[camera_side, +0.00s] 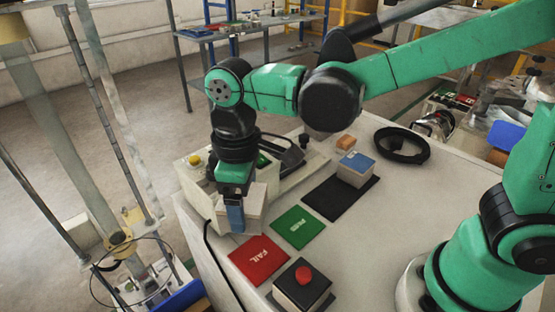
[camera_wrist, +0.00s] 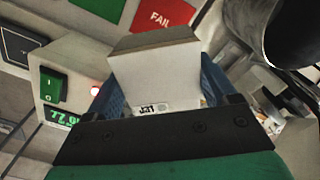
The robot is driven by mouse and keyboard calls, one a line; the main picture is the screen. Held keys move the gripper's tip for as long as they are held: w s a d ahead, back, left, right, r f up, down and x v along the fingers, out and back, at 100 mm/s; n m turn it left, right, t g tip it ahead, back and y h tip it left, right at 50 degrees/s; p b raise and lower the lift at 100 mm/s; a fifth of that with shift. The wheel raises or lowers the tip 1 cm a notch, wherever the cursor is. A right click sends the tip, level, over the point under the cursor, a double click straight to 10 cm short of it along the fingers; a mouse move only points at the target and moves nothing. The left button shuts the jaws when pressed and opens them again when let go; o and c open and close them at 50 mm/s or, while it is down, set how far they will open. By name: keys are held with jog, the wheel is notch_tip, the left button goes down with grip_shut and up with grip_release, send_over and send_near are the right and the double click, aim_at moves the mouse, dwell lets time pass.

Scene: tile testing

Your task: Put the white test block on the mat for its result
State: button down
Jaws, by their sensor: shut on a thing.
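The white test block (camera_wrist: 155,75) is between the blue fingers of my gripper (camera_wrist: 160,92) in the wrist view, with a small printed label near its lower edge. In the side view my gripper (camera_side: 236,212) points down, shut on the white block (camera_side: 257,203), beside the tester (camera_side: 200,185). I cannot tell whether the block touches anything below. The green PASS mat (camera_side: 298,228) and red FAIL mat (camera_side: 258,260) lie bare on the table to the right and below. In the wrist view the FAIL mat (camera_wrist: 165,14) and green mat (camera_wrist: 97,7) show at the top.
A blue-topped block (camera_side: 356,168) stands on a black mat (camera_side: 325,203). A red button box (camera_side: 303,285) stands by the front edge. An orange block (camera_side: 346,142) and black ring (camera_side: 402,145) lie farther back. The tester's green display (camera_wrist: 62,117) is partly hidden; a small reddish lamp (camera_wrist: 95,91) glows.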

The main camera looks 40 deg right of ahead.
aim_at(260, 257)
jog(key=f, duration=0.1)
jog(key=s, duration=0.1)
jog(key=f+n, duration=0.1)
jog(key=shift+s+d+f, duration=0.3)
jog(key=shift+s+f, duration=0.05)
jog(key=shift+f, duration=3)
jog(key=shift+f, duration=0.25)
grip_release()
jog(key=shift+r, duration=3)
jog(key=d+r+m+t, duration=0.3)
jog(key=d+m, duration=0.1)
jog(key=d, duration=0.2)
jog(key=d+r+m+t, duration=0.3)
jog(key=d+m+t, duration=0.1)
jog(key=d, duration=0.3)
jog(key=shift+d+m, duration=0.25)
jog(key=shift+m, duration=0.15)
